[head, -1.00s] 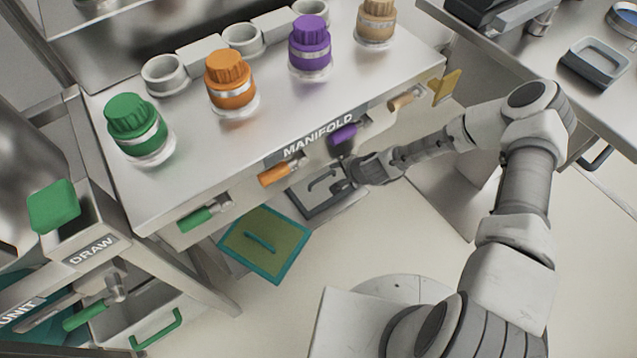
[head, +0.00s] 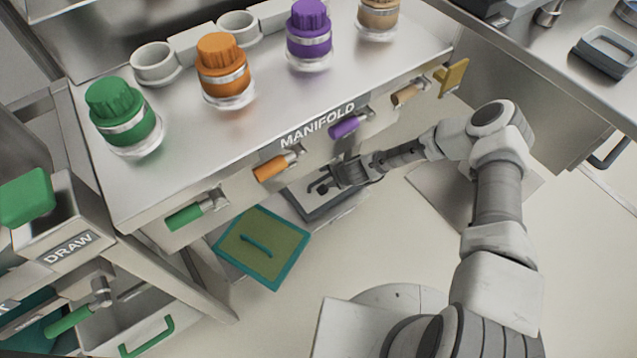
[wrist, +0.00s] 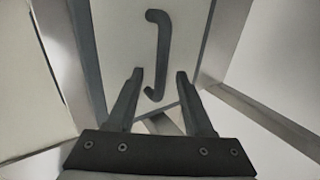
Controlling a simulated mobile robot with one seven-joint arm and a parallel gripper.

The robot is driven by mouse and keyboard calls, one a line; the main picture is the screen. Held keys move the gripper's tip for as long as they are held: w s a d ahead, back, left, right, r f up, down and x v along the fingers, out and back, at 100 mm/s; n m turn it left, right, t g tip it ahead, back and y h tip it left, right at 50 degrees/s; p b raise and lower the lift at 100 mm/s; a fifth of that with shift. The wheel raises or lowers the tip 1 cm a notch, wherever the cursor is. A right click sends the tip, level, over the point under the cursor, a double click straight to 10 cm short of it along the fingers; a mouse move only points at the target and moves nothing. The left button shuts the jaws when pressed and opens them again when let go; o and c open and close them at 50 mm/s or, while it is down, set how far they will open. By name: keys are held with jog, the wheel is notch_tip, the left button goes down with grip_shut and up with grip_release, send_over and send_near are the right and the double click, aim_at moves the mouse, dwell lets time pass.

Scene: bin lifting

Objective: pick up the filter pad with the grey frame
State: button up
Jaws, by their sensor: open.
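The filter pad with the grey frame (head: 306,208) lies low under the manifold bench, partly hidden by the bench edge and my gripper. In the wrist view its pale pad (wrist: 187,35) has a dark grey frame and a dark curved handle (wrist: 158,55). My gripper (head: 322,187) is open at the pad, close to the handle. In the wrist view the two fingertips (wrist: 158,74) lie either side of the handle's lower part, with nothing clamped between them. I cannot tell the exact height of the fingers over the handle.
A teal-framed pad (head: 262,247) lies just left of the grey one. Above hang orange (head: 273,167) and purple (head: 345,127) valve handles on the manifold bench (head: 180,130) front. The floor to the right (head: 400,250) is clear.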

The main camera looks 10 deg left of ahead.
grip_shut()
dwell(1.3)
